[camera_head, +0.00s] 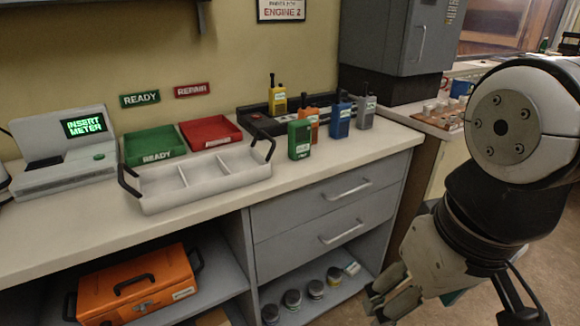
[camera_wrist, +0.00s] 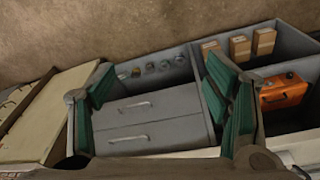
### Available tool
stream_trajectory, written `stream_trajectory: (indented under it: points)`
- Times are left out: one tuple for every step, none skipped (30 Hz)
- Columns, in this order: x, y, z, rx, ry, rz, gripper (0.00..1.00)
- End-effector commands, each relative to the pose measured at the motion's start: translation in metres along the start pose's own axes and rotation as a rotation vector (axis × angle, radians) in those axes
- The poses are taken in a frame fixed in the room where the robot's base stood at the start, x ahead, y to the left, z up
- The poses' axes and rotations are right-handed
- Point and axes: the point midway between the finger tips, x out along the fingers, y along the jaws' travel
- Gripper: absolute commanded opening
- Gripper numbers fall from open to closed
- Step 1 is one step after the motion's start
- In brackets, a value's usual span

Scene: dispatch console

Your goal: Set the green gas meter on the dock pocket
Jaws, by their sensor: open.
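The green gas meter (camera_head: 299,140) stands upright on the counter, near its front edge, right of the white divided tray. The grey dock (camera_head: 60,177) sits at the left end of the counter; its lit screen reads "INSERT METER". I cannot make out the pocket's shape, and I see no meter in it. My gripper (camera_head: 393,294) is low at the right in the head view, in front of the cabinet and well away from the meter. In the wrist view my gripper (camera_wrist: 165,105) shows its green-padded fingers spread apart with nothing between them. The meter is not recognisable there.
The empty white tray (camera_head: 190,195), green READY tray (camera_head: 152,146) and red tray (camera_head: 212,132) lie between dock and meter. Orange, blue, grey and yellow handheld units (camera_head: 341,118) stand close behind the meter. Drawers (camera_head: 325,200) and an orange toolbox (camera_head: 137,285) are below the counter.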

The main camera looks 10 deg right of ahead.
Motion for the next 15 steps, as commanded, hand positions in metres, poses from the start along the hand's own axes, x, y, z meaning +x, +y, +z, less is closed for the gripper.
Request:
stream_trajectory:
  points:
    - [-0.002, -0.003, 0.01, -0.005, -0.021, -0.011, 0.71]
    - [-0.003, -0.004, 0.015, -0.006, -0.034, -0.015, 0.75]
    - [-0.004, -0.005, 0.019, -0.008, -0.043, -0.019, 0.75]
    - [-0.005, -0.005, 0.019, -0.009, -0.047, -0.019, 0.75]
    - [-0.006, -0.005, 0.018, -0.009, -0.047, -0.018, 0.75]
    - [-0.008, -0.004, 0.011, -0.009, -0.038, -0.014, 0.75]
    - [-0.009, -0.003, 0.005, -0.008, -0.029, -0.008, 0.75]
    - [-0.011, -0.001, -0.004, -0.008, -0.014, -0.001, 0.75]
    - [-0.013, 0.003, -0.019, -0.009, 0.01, 0.011, 0.75]
    - [-0.015, 0.005, -0.031, -0.009, 0.033, 0.02, 0.75]
    - [-0.017, 0.008, -0.045, -0.01, 0.056, 0.03, 0.75]
    - [-0.019, 0.013, -0.065, -0.014, 0.09, 0.045, 0.75]
    - [-0.021, 0.016, -0.08, -0.017, 0.118, 0.054, 0.75]
    - [-0.022, 0.019, -0.095, -0.022, 0.145, 0.064, 0.75]
    - [-0.023, 0.023, -0.115, -0.029, 0.182, 0.076, 0.75]
